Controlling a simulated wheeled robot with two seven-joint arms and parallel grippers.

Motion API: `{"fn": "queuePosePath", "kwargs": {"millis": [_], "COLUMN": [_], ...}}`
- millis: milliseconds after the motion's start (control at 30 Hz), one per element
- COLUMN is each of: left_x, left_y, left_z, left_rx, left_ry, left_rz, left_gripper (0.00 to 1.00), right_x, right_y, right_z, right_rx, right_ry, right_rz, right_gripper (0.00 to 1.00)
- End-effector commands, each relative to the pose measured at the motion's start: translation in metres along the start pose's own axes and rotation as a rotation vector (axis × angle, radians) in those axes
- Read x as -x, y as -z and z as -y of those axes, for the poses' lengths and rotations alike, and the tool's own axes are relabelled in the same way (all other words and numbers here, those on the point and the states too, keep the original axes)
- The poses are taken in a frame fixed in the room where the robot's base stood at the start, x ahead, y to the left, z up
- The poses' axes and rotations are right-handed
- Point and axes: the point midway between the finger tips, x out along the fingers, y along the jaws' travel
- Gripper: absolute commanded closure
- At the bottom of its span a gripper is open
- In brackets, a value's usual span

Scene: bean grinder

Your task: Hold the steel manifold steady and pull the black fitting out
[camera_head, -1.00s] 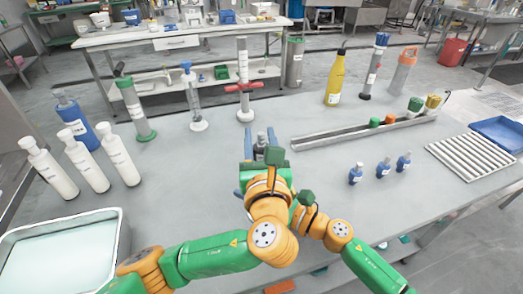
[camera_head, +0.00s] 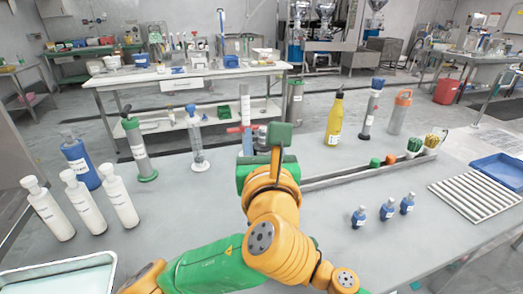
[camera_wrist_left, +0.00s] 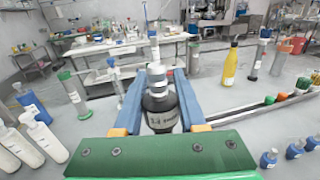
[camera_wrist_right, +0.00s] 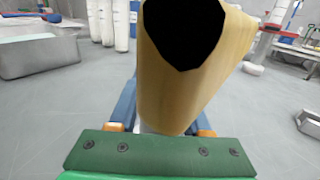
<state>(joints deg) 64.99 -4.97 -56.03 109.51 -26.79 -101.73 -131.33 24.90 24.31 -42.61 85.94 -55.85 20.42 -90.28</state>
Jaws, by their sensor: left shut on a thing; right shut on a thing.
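My left gripper (camera_wrist_left: 160,82) has its blue fingers shut around a dark, labelled, bottle-shaped piece (camera_wrist_left: 160,115) with grey, ringed metal above it. This looks like the black fitting with steel parts, but I cannot tell where they join. In the head view it is a small dark shape (camera_head: 261,138) beyond a green gripper housing. My right gripper (camera_wrist_right: 160,105) is shut, its blue fingers partly behind a tan hollow tube (camera_wrist_right: 190,80) very close to the camera. A pale bit (camera_wrist_right: 145,128) shows under the tube. What the right fingers hold is hidden.
A grey rail (camera_head: 350,172) and a yellow bottle (camera_head: 334,118) are right of the grippers. Small blue bottles (camera_head: 387,210) stand front right. White bottles (camera_head: 83,203) and a tray (camera_head: 60,276) are at left. A measuring cylinder (camera_head: 197,140) stands behind.

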Motion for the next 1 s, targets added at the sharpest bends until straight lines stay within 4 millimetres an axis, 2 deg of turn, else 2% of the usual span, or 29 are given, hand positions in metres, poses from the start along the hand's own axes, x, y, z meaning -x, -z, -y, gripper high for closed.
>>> {"fn": "queuePosePath", "kwargs": {"millis": [67, 100, 200, 233, 467, 567, 667, 900, 1000], "left_x": [0.000, 0.000, 0.000, 0.000, 0.000, 0.000, 0.000, 0.000, 0.000], "left_y": [0.000, 0.001, 0.001, 0.001, 0.001, 0.001, 0.001, 0.001, 0.001], "left_z": [0.000, 0.000, 0.000, 0.000, 0.000, 0.000, 0.000, 0.000, 0.000], "left_rx": [0.000, 0.000, 0.000, 0.000, 0.000, 0.000, 0.000, 0.000, 0.000], "left_ry": [0.000, 0.000, 0.000, 0.000, 0.000, 0.000, 0.000, 0.000, 0.000], "left_rz": [0.000, 0.000, 0.000, 0.000, -0.001, -0.001, -0.001, -0.001, -0.001], "left_gripper": [1.00, 1.00, 1.00, 1.00, 1.00, 1.00, 1.00, 1.00, 1.00], "right_x": [0.000, 0.000, 0.000, 0.000, 0.000, 0.006, 0.028, 0.093, 0.110], "right_y": [0.001, 0.001, 0.001, 0.001, 0.000, 0.001, 0.002, 0.002, 0.002], "right_z": [0.000, 0.000, 0.000, 0.000, 0.000, 0.001, 0.000, 0.000, 0.000], "right_rx": [0.000, 0.000, 0.000, 0.000, 0.000, -0.001, -0.001, -0.004, -0.003], "right_ry": [0.000, 0.000, 0.000, 0.000, 0.000, 0.002, 0.002, 0.001, 0.002], "right_rz": [-0.001, -0.001, -0.001, -0.001, -0.001, -0.002, -0.005, -0.006, -0.004], "right_gripper": [1.00, 0.46, 0.19, 0.17, 0.17, 0.17, 0.17, 0.17, 0.17]}}
